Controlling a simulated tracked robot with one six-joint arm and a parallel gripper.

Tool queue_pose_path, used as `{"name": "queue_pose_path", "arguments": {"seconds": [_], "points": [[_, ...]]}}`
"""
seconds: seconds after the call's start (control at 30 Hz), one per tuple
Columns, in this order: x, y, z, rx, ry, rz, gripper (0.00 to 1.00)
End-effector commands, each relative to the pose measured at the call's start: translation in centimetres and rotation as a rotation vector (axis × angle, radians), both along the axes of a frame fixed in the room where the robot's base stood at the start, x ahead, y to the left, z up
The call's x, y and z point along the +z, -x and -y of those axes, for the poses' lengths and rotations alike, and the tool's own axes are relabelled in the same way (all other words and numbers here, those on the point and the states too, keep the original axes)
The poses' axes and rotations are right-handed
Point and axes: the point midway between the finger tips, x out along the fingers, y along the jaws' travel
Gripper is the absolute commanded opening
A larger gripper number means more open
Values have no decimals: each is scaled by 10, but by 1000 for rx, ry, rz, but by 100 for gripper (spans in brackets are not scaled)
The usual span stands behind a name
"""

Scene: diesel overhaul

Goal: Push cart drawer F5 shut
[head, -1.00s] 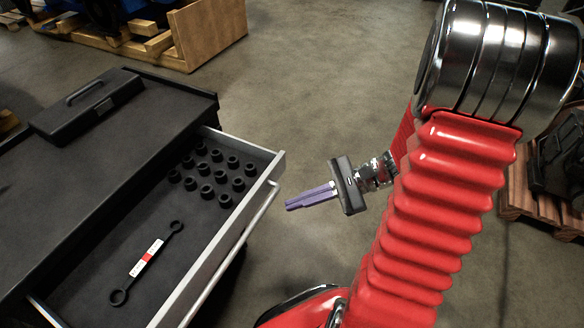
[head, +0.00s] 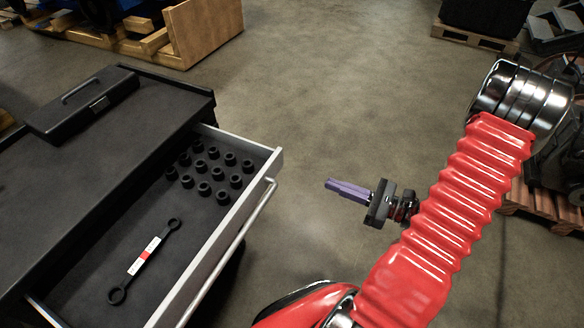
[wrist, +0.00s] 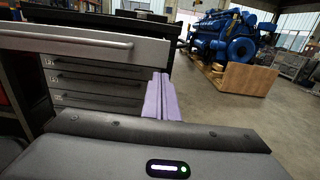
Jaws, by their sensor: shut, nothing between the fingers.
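The open drawer (head: 215,255) sticks out of the dark tool cart (head: 95,150) in the head view, with a light front edge and a bar handle. It holds rows of black sockets (head: 208,172) and a double-ended wrench (head: 145,262). My gripper (head: 330,184) is shut and empty, to the right of the drawer front and clear of it, with its purple fingers pointing left. In the wrist view, the shut fingers (wrist: 158,98) show in front of the cart, and the open drawer's front (wrist: 90,48) is at upper left, above several shut drawers (wrist: 95,85). I cannot read a label on the open drawer.
A black case (head: 82,103) lies on the cart top. A wooden crate (head: 203,32) stands at the back, and a blue engine (wrist: 222,38) shows in the wrist view. Pallets (head: 535,205) are at the right. The floor between the drawer and my gripper is clear.

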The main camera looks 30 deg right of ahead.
Motion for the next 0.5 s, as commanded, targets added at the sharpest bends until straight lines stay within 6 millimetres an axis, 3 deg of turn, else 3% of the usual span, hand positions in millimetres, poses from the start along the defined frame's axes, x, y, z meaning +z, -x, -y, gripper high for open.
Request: {"name": "queue_pose_path", "arguments": {"seconds": [0.27, 0.5], "points": [[0, -5, -4, 3, 1, 0, 0], [0, -22, -17, 6, 1, 0, 0]]}}
